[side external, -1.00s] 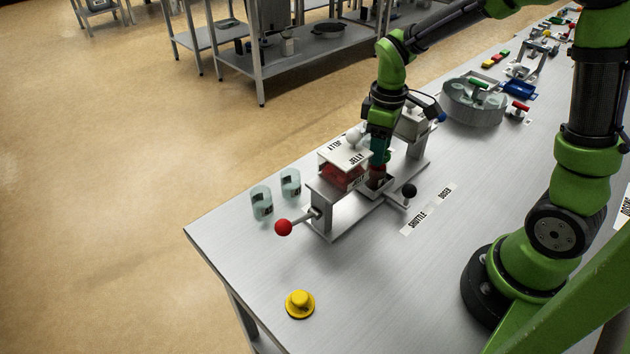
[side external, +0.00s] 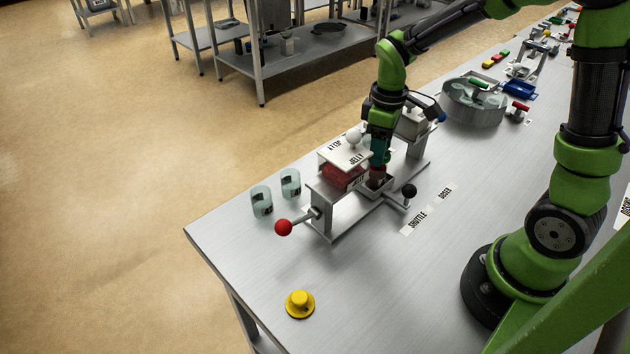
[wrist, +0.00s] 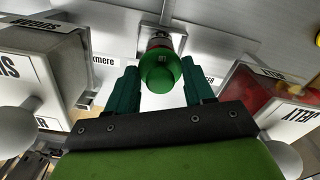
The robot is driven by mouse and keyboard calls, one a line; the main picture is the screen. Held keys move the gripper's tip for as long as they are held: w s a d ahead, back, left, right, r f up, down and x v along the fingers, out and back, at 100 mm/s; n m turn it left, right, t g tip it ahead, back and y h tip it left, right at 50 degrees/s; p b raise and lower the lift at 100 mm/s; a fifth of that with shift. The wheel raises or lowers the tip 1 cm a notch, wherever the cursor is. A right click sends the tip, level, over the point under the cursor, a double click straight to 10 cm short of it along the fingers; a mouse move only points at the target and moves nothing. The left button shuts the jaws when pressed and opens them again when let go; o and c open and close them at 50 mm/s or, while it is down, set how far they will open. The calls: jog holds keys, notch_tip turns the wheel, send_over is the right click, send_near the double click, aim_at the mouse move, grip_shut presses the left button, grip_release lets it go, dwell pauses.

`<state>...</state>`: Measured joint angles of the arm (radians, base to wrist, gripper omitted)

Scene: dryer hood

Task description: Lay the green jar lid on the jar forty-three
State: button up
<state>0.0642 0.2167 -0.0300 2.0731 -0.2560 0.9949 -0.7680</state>
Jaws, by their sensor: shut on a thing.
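My gripper (wrist: 160,85) points down at the small grey stand and is shut on a green-topped round piece (wrist: 158,76). A red band and a grey part show beyond the green top. In the side view the gripper (side external: 378,168) is beside the jelly box, with a dark red piece at its tips just over an open grey holder. I cannot tell whether the piece touches the holder. Two clear jars (side external: 262,203) (side external: 290,183) stand left of the stand; their labels are too small to read. I cannot clearly make out a separate green jar lid.
The jelly box (side external: 343,174) has red contents and a white knob. A red-knobbed lever (side external: 284,228) and a black-knobbed lever (side external: 409,191) stick out from the stand. A yellow button (side external: 300,304) is near the front. A round grey tray (side external: 473,116) stands farther back.

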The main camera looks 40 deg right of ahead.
jog(key=shift+f, duration=0.95)
dwell(1.2)
jog(key=o, duration=1.4)
jog(key=shift+r, duration=3.05)
jog(key=s+a+r+m+t, duration=0.2)
jog(key=s+r+m, duration=0.1)
jog(key=s+a+r+m+t+y, duration=0.1)
jog(key=s+a+r+m+t, duration=0.1)
jog(key=s+r, duration=0.1)
jog(key=s+a+r+m+t+y, duration=0.1)
jog(key=s+a+r+m+t, duration=0.1)
jog(key=s+r+m+t, duration=0.1)
jog(key=shift+s+a+r+m, duration=0.15)
jog(key=shift+s+r, duration=0.15)
jog(key=shift+s, duration=0.15)
jog(key=shift+s+a+r+m, duration=0.15)
jog(key=shift+s+r, duration=0.15)
jog(key=shift+s, duration=0.15)
